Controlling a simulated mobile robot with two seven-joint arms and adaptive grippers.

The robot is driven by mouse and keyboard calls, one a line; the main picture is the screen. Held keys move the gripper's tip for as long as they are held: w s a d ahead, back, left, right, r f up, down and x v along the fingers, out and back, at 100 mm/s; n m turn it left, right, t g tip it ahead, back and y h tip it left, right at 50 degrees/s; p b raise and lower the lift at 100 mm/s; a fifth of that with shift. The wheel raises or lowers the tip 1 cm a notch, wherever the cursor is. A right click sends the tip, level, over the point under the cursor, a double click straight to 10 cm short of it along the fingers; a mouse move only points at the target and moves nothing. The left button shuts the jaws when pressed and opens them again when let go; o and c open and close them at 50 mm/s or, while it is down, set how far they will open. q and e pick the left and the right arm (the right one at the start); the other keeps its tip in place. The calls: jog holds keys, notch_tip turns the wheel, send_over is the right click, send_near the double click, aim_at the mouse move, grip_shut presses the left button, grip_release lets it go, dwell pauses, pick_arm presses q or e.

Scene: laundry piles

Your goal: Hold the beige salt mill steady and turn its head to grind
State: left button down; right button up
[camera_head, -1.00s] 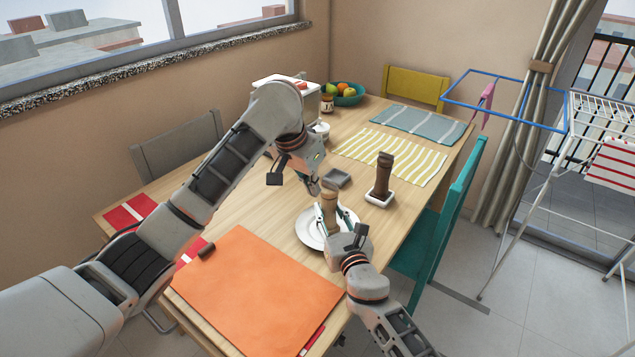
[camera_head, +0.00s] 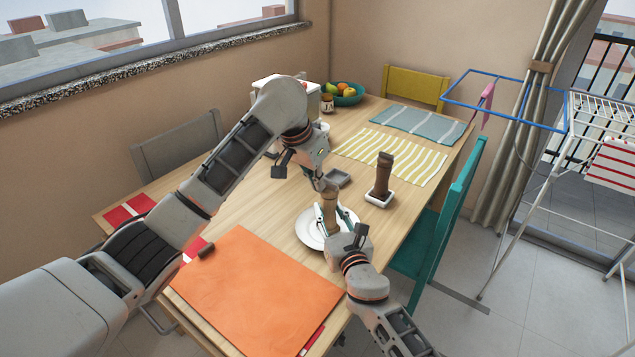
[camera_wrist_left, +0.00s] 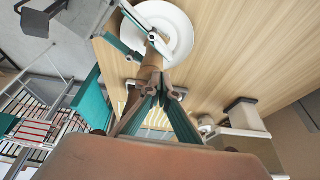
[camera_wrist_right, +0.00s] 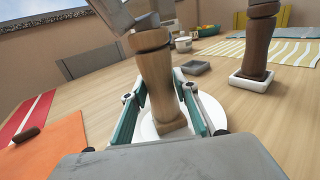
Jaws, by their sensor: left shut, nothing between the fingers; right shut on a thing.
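The beige salt mill (camera_head: 329,214) stands upright over a white plate (camera_head: 310,238); it also shows in the right wrist view (camera_wrist_right: 157,82). My right gripper (camera_head: 333,222) is shut around the mill's body from the near side, one finger on each side. My left gripper (camera_head: 324,184) is shut with nothing between its fingers. Its tips are right at the mill's head, which they partly hide. In the left wrist view the closed tips (camera_wrist_left: 160,86) overlap the mill's top; whether they touch it I cannot tell.
A dark brown mill (camera_head: 384,176) stands in a white square dish (camera_head: 379,200) to the right. A small empty grey dish (camera_head: 338,178) sits behind the plate. An orange placemat (camera_head: 255,290) lies front left. A fruit bowl (camera_head: 345,95) stands at the back.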

pick_arm(q)
jog(key=shift+w+a+m+h, duration=0.1)
jog(key=shift+w+m+h, duration=0.2)
jog(key=shift+m, duration=0.6)
jog(key=m+g, duration=0.1)
jog(key=m, duration=0.1)
jog(key=w+m+g, duration=0.1)
jog(key=m, duration=0.1)
jog(key=w+m+g+h, duration=0.1)
jog(key=m, duration=0.2)
jog(key=shift+w, duration=0.15)
jog(key=shift+w+d, duration=0.2)
jog(key=shift+d, duration=0.05)
dwell(0.4)
dwell(0.4)
